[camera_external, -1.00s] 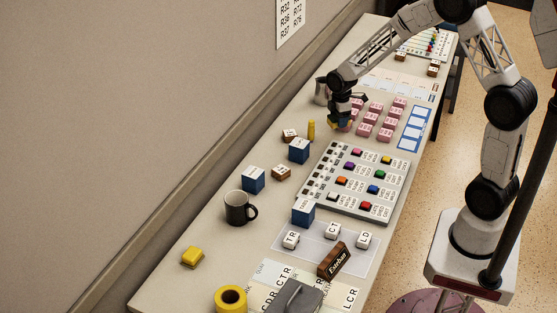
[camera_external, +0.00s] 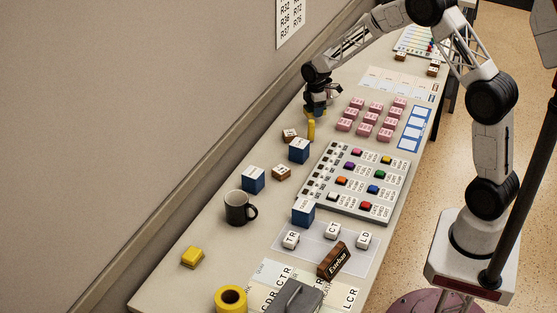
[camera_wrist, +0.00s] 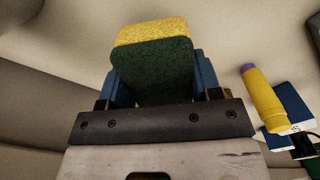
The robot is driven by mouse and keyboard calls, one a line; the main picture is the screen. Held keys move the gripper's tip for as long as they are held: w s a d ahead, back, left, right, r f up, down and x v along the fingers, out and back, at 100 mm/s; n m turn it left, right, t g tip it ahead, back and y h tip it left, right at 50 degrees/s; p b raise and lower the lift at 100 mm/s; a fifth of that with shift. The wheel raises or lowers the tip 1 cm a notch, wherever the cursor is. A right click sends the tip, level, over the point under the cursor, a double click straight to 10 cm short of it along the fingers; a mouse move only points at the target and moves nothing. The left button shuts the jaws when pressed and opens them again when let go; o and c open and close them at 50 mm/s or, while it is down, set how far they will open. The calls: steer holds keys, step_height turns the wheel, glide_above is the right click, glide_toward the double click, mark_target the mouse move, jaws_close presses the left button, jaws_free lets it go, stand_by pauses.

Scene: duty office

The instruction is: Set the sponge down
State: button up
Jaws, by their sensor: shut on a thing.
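The sponge (camera_wrist: 152,65) is yellow on one side and dark green on the other. My gripper (camera_wrist: 152,82) is shut on it, with the blue fingers at its two sides. In the external view my gripper (camera_external: 315,108) is low over the wall side of the table, left of the pink blocks. The sponge is mostly hidden there by the gripper. I cannot tell whether it touches the table.
Pink blocks (camera_external: 366,130) and a button panel (camera_external: 350,180) lie to the right. A dark mug (camera_external: 240,208) stands nearer the camera.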

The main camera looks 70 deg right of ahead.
steer(key=shift+w, duration=0.1)
stand_by(0.3)
steer(key=shift+f, duration=1.75)
steer(key=shift+f, duration=0.1)
steer(key=o, duration=0.9)
step_height(320, 180, up, 12)
steer(key=shift+r, duration=0.1)
steer(key=shift+r, duration=0.1)
